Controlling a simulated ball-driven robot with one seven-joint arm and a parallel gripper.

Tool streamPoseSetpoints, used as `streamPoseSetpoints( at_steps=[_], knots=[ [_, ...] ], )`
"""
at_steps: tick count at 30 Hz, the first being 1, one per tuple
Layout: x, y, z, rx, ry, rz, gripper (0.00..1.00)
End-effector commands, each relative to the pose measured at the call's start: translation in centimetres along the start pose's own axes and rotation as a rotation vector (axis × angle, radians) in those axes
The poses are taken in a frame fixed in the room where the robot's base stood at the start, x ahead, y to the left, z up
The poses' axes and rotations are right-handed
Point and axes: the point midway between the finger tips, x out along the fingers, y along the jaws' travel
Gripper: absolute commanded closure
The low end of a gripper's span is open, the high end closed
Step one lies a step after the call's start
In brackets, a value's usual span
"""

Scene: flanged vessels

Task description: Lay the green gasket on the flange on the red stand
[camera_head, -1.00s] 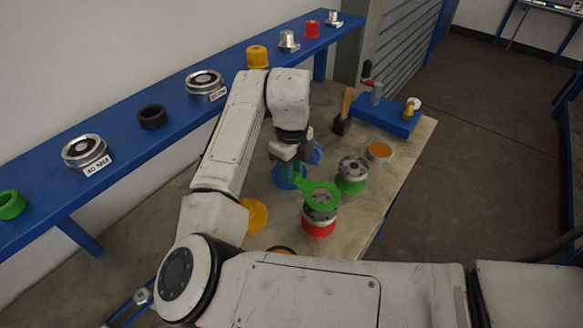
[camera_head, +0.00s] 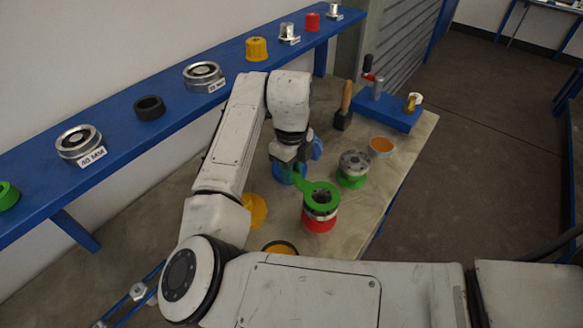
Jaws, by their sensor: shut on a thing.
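The green gasket (camera_head: 306,190) is a flat ring with a tab pointing up and left. Its ring lies over the top of the flange (camera_head: 320,211) on the red stand (camera_head: 319,226), and the flange's bore shows through the ring. I cannot tell whether the ring touches the flange face all round. My gripper (camera_head: 299,174) is shut on the gasket's tab, just left of and behind the flange. The fingertips are small and partly hidden by the wrist.
A flange on a green stand (camera_head: 351,181) is close behind on the right. A blue stand (camera_head: 283,175) is partly behind my gripper. Yellow rings (camera_head: 256,209) lie left.

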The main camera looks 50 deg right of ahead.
Motion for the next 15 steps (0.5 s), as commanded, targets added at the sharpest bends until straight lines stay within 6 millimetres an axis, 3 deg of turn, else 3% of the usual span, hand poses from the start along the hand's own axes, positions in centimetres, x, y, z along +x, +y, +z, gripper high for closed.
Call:
streamPoseSetpoints(
  at_steps=[15],
  knots=[
    [1.5,0.0,0.0,0.000,0.000,0.000,0.93]
  ],
)
